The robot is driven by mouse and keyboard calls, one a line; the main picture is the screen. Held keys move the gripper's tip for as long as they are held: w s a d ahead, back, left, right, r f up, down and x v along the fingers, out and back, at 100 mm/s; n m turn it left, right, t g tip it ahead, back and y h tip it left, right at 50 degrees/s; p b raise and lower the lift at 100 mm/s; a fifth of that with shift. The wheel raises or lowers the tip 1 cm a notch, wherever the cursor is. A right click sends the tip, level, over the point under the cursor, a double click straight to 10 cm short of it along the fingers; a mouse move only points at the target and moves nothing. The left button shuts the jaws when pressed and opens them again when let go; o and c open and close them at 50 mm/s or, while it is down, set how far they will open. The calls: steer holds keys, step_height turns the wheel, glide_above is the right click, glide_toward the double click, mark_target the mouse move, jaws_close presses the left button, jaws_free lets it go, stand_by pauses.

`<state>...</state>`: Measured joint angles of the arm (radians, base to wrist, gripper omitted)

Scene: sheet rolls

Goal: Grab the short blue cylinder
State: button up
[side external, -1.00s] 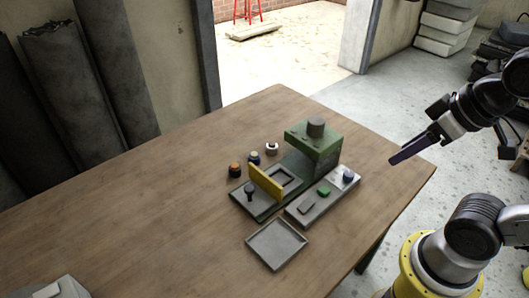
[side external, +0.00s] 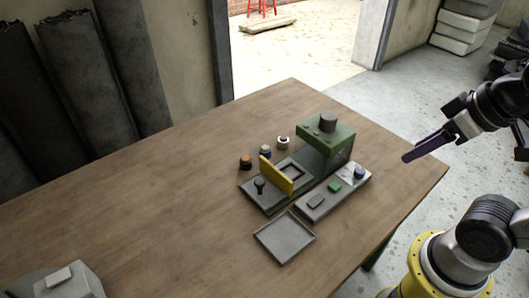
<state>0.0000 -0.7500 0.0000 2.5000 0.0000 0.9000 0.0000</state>
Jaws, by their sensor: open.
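A short blue cylinder (side external: 359,172) stands on the right end of the grey plate (side external: 325,203), beside the green machine. Another small dark cylinder (side external: 265,151) with a bluish band stands on the table behind the machine, between an orange-banded one (side external: 245,162) and a white-topped one (side external: 283,142). My gripper (side external: 407,157) is open, with nothing seen in it. It is up and to the right of the blue cylinder in the picture, apart from it, near the table's right edge. The fingers overlap in this view, so the gap between them is hidden.
The green machine (side external: 333,134) with a grey cylinder on top and a yellow upright plate (side external: 276,176) stands beside the grey plate. A green block (side external: 334,187) and a grey block (side external: 316,201) share that plate. An empty tray (side external: 285,238) lies in front. The table's left is mostly clear.

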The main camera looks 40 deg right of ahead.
steer(key=shift+o, duration=0.3)
steer(key=o, duration=0.5)
